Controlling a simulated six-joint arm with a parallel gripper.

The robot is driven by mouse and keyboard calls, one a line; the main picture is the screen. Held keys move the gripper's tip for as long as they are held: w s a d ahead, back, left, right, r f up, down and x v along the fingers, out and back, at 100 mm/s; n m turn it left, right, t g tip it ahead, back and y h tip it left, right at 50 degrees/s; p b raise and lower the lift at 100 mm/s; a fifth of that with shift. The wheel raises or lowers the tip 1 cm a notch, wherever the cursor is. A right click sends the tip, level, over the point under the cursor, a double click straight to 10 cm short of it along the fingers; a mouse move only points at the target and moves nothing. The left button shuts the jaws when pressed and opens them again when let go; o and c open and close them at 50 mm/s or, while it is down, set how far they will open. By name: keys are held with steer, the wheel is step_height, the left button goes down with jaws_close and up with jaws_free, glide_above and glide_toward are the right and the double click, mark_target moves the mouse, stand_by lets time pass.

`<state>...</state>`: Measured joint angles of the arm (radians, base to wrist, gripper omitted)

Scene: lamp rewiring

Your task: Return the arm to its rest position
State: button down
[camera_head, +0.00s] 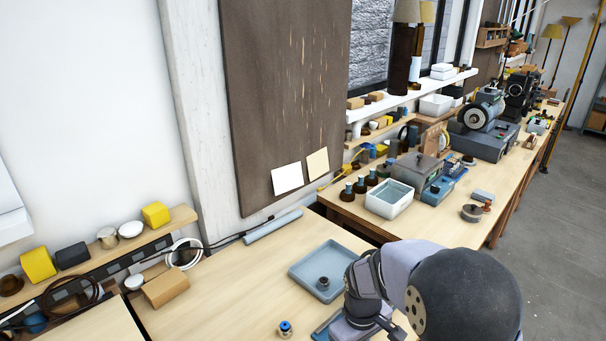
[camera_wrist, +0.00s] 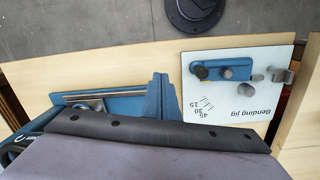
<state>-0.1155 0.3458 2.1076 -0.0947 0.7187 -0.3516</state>
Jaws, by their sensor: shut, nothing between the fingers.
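My arm is bent low at the front right of the head view. My gripper (camera_head: 362,322) is at its lower end, above the front workbench (camera_head: 235,285), and partly hides a blue fixture (camera_head: 324,331). In the wrist view, the grey gripper body with its dark edge (camera_wrist: 155,130) fills the bottom. No object shows held in it; its fingertips are not clearly visible. Beyond that edge lie a blue fixture with a metal rod (camera_wrist: 92,106) and a white plate marked "Bending jig" (camera_wrist: 240,110) with blue and metal parts on it.
A blue-grey tray (camera_head: 308,262) with a small dark round part lies beside my arm. A small blue-topped part (camera_head: 285,328) stands left of my gripper. A cardboard block (camera_head: 165,286) and cables are further left. The bench middle is mostly clear. A white bin (camera_head: 390,208) stands behind.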

steer(key=s+d+r+m, duration=0.1)
steer(key=s+r+m, duration=0.1)
steer(key=s, duration=0.4)
steer(key=s+d+r+m, duration=0.1)
steer(key=s+m, duration=0.3)
steer(key=s, duration=0.2)
steer(key=shift+s+d+r+y, duration=0.25)
steer(key=shift+s+r+y, duration=0.05)
steer(key=shift+r+y, duration=0.1)
